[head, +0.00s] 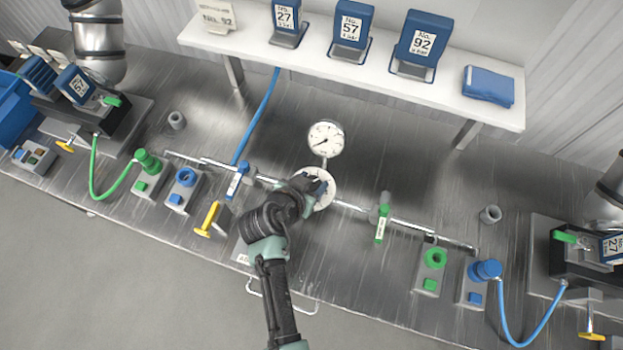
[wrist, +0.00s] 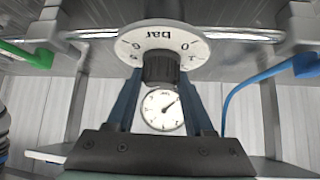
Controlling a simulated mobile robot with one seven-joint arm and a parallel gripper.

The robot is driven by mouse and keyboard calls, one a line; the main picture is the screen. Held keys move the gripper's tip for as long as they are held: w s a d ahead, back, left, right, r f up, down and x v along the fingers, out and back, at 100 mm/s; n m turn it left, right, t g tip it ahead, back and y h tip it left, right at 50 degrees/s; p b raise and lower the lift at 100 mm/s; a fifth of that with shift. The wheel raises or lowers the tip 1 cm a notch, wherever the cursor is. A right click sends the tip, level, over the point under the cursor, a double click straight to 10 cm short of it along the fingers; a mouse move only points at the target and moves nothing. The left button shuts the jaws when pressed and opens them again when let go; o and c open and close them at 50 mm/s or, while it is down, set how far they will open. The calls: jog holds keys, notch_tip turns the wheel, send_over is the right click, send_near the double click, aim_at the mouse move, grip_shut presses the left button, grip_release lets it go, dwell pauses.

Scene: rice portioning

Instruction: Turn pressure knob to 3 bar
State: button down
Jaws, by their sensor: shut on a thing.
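The pressure knob (wrist: 161,70) is dark and ribbed, in front of a white dial plate (wrist: 163,37) marked "bar", upside down in the wrist view. My gripper (wrist: 161,76) has one blue finger on each side of the knob and is shut on it. In the head view my gripper (head: 316,187) covers the knob and part of the dial plate (head: 327,198). The round pressure gauge (head: 326,139) stands just behind the dial; its needle points to the lower left there. The gauge also shows in the wrist view (wrist: 163,110). Its exact reading is too small to tell.
A metal pipe (head: 350,207) runs across the bench, with a blue-handled valve (head: 237,181) left of the dial and a green-handled valve (head: 383,222) right of it. A yellow handle (head: 208,219) stands near my arm. A white shelf (head: 420,88) holds blue numbered containers behind.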

jog(key=n+t+y+p, duration=0.1)
jog(key=n+y+p, duration=0.2)
jog(key=n, duration=0.1)
jog(key=shift+d+r+n+p, duration=0.1)
jog(key=shift+r+n+p, duration=0.05)
jog(key=shift+n+p, duration=0.15)
jog(key=shift+n+y, duration=1.1)
jog(key=shift+f+n+y+b, duration=0.2)
jog(key=shift+n+y+b, duration=0.2)
jog(key=shift+n+b, duration=0.2)
jog(key=shift+n, duration=0.3)
jog(key=shift+c, duration=1.4)
grip_release()
jog(key=shift+r, duration=0.1)
jog(key=b+v, duration=0.2)
jog(key=v, duration=1.1)
jog(key=shift+d, duration=0.25)
